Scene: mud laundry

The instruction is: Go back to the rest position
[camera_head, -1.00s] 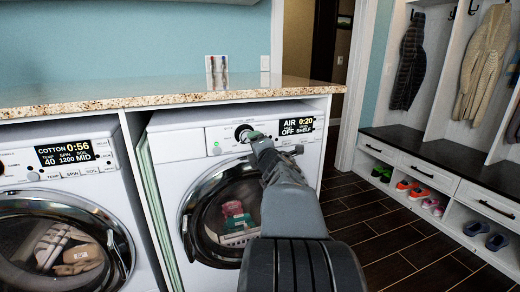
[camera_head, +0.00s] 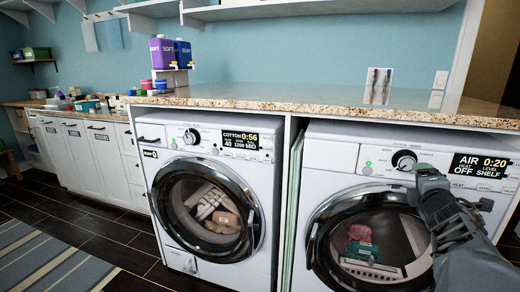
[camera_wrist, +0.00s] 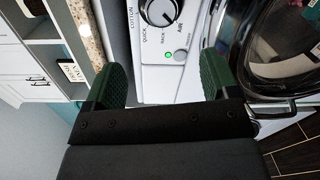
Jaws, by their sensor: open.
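My gripper (camera_head: 428,172) is in front of the control panel of the right-hand machine (camera_head: 345,170), a little right of its dial (camera_head: 404,160). In the wrist view my gripper (camera_wrist: 160,85) has its two green fingers spread apart with nothing between them. The dial (camera_wrist: 160,10) and a lit green light (camera_wrist: 179,56) show beyond the fingers. The machine's display (camera_head: 480,166) reads AIR 0:20, HEAT OFF, LEVEL SHELF. Its round door (camera_head: 318,240) is shut, with red and green things behind the glass.
The left-hand machine (camera_head: 168,147) shows COTTON 0:56 and its door is shut. A speckled counter (camera_head: 300,101) runs over both machines. Purple and blue jugs (camera_head: 163,52) stand on a small stand at the back. White cabinets (camera_head: 80,150) and a striped rug (camera_head: 50,265) are on the left. The dark floor there is open.

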